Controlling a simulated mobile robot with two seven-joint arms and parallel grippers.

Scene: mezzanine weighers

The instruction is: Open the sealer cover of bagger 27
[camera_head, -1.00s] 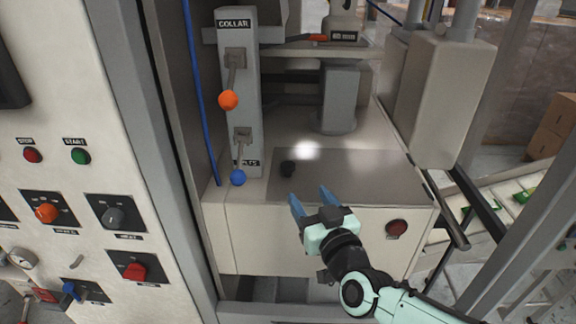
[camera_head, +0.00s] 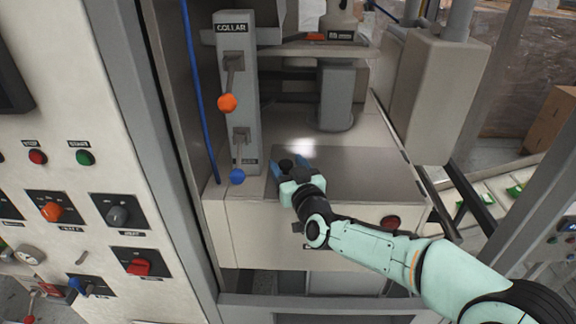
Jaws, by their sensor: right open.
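The sealer cover (camera_head: 372,178) appears as a grey flat panel on top of the cream machine box, lying closed. A small black knob (camera_head: 286,164) stands near its left end. My right gripper (camera_head: 288,168) is open, with its blue fingers at the knob, one on each side as far as I can see. Whether the fingers touch the knob I cannot tell. The gripper body hides part of the panel's front left edge. My left gripper is not in view.
A grey post labelled COLLAR (camera_head: 238,80) with an orange-ball lever (camera_head: 227,103) and a blue-ball lever (camera_head: 237,177) stands just left of the gripper. A control panel (camera_head: 70,130) fills the left side. A grey box (camera_head: 436,95) hangs at right. A red button (camera_head: 389,223) is on the front.

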